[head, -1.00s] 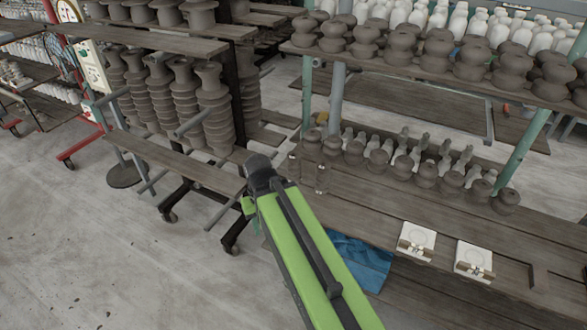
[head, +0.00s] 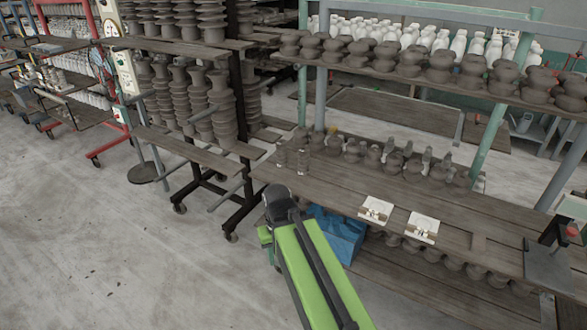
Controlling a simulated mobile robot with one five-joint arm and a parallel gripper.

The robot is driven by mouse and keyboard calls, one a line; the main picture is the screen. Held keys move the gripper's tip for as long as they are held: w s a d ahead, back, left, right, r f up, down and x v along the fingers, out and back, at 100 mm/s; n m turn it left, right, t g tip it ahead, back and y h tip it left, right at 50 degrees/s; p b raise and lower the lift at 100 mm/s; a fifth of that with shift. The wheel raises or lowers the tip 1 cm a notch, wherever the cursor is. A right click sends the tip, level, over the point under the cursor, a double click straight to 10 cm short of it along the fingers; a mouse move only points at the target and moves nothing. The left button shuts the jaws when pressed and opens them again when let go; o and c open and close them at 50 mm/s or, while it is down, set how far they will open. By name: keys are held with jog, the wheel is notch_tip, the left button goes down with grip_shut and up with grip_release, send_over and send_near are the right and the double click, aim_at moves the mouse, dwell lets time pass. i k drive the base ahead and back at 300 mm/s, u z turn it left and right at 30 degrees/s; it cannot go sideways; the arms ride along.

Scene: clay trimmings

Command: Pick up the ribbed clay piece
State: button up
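Two small, dark grey-brown ribbed clay pieces (head: 302,161) stand upright side by side at the left end of the wooden table (head: 330,185). Tall ribbed clay columns (head: 222,105) also stand in a row on the rack at the left. I cannot tell from the picture alone which one the task names. My green arm reaches up from the bottom of the view, and its dark end shows in front of the table's left edge, below the small ribbed pieces. No gripper fingers show, and nothing held can be seen.
Two white plates (head: 376,209) lie near the table's front edge. Rounded clay pieces (head: 440,171) stand behind them, with more on the shelf (head: 400,72) above. Open floor (head: 90,235) lies to the left.

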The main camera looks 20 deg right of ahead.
aim_at(281, 145)
jog(key=u, duration=0.8)
jog(key=i, duration=2)
jog(key=z, duration=0.6)
